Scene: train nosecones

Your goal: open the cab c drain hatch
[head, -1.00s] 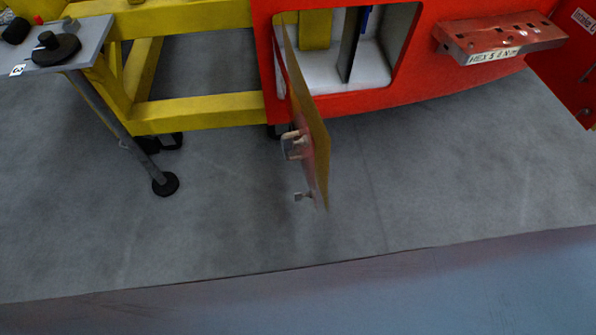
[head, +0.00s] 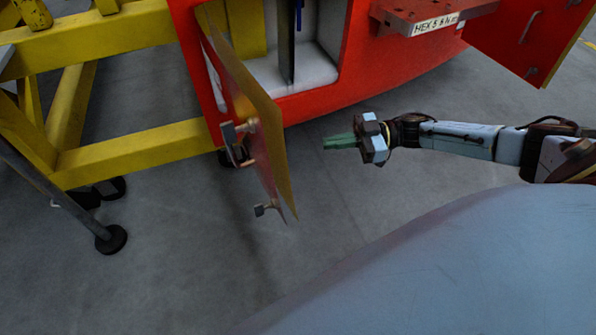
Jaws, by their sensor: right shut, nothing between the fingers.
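A hatch door (head: 262,135) hangs swung open from the left side of a square opening in the red nosecone (head: 400,75). Its inner face is yellow, and its outer face carries a latch or handle (head: 238,143) and a small fitting near the lower edge. Whether this is the cab c drain hatch cannot be read. My right gripper (head: 327,143) comes in from the right, with green fingers shut and empty. It is to the right of the door and apart from it, below the opening. My left gripper does not show.
The opening shows a white floor (head: 330,70) and a dark upright divider. A yellow frame (head: 130,150) stands at left, with a stand foot (head: 111,239) near it. A rack labelled HEX (head: 425,15) and another red panel (head: 525,45) are at upper right. Grey floor lies below the door.

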